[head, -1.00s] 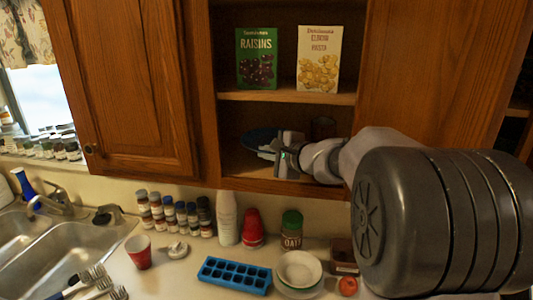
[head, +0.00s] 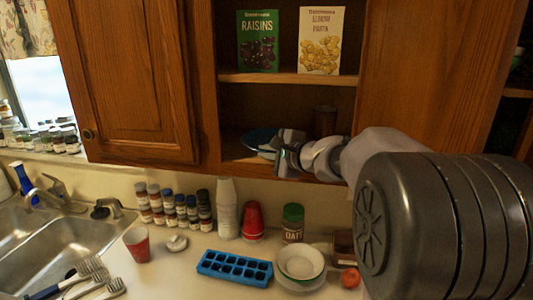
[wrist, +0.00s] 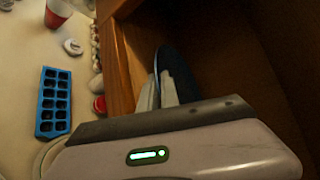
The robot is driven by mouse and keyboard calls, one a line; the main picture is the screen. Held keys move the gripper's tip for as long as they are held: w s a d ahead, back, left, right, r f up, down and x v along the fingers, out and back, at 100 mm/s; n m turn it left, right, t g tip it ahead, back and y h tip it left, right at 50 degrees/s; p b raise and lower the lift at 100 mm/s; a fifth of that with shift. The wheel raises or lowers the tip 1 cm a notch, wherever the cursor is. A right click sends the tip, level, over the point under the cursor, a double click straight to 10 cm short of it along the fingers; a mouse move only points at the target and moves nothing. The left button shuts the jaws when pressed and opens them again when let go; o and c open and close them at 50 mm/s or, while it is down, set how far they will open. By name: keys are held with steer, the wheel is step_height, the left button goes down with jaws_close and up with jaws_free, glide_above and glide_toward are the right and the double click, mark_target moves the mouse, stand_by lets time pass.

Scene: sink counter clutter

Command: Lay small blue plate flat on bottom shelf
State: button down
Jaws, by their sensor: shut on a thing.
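The small blue plate (head: 257,136) is at the left part of the cabinet's bottom shelf (head: 236,152), partly hidden by my gripper. My gripper (head: 270,149) reaches into the shelf opening from the right and is shut on the plate. In the wrist view the blue plate (wrist: 178,72) shows as a dark, edge-on shape at the fingers (wrist: 158,92). I cannot tell whether its underside touches the shelf board.
Raisins (head: 258,42) and pasta (head: 320,40) boxes stand on the shelf above. The open cabinet door (head: 125,80) is at left. Below, the counter holds spice jars, stacked cups, a blue ice tray (head: 235,269) and bowls (head: 301,263).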

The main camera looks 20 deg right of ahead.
steer(key=shift+f, duration=0.15)
steer(key=c, duration=1.5)
jaws_free()
steer(key=shift+f, duration=0.1)
steer(key=shift+f, duration=0.1)
